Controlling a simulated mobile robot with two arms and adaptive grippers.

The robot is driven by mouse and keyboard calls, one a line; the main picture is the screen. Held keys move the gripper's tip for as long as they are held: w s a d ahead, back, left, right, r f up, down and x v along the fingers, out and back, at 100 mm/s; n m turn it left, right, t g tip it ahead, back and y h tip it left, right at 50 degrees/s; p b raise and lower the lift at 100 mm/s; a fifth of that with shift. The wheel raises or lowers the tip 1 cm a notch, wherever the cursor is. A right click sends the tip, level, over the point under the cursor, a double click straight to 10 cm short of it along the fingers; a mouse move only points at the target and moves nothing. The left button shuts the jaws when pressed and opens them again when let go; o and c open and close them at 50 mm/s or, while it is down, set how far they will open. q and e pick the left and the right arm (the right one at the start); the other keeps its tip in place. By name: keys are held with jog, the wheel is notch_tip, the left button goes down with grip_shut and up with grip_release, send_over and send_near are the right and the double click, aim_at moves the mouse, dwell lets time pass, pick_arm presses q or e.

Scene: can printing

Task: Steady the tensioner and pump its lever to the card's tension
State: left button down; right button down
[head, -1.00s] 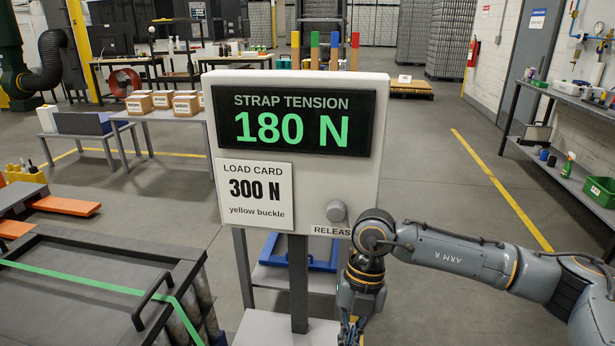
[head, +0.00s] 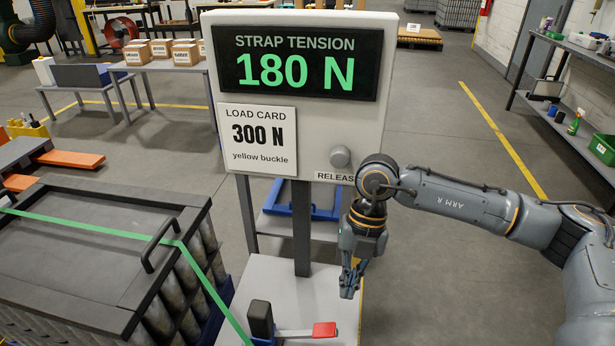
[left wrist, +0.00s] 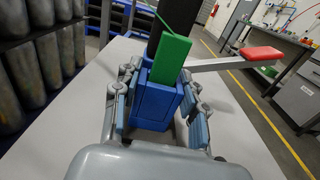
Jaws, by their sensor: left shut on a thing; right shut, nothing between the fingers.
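The tensioner stands on a grey table top (head: 235,325). In the head view its black post (head: 260,318) and its lever with a red tip (head: 324,329) show at the bottom edge. In the left wrist view my left gripper (left wrist: 160,92) is shut on the tensioner's blue body (left wrist: 155,105), and the red lever tip (left wrist: 261,53) sticks out to the right. My right gripper (head: 350,287) is shut and empty, pointing down above the lever tip, apart from it. The display (head: 296,65) reads 180 N. The load card (head: 258,139) says 300 N, yellow buckle.
A green strap (head: 95,229) runs over a black-topped crate (head: 70,265) of cans to the tensioner. Floor at the right is clear.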

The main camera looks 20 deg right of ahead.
jog(key=g+h, duration=0.1)
jog(key=h, duration=0.2)
send_over(324, 330)
jog(key=w+a, duration=0.2)
jog(key=w, duration=0.1)
jog(key=a+r+h, duration=0.3)
jog(key=a+h, duration=0.1)
jog(key=shift+w+r+m+t, duration=0.3)
jog(key=shift+m+t, duration=0.1)
jog(key=shift+f, duration=0.1)
jog(key=x, duration=1.4)
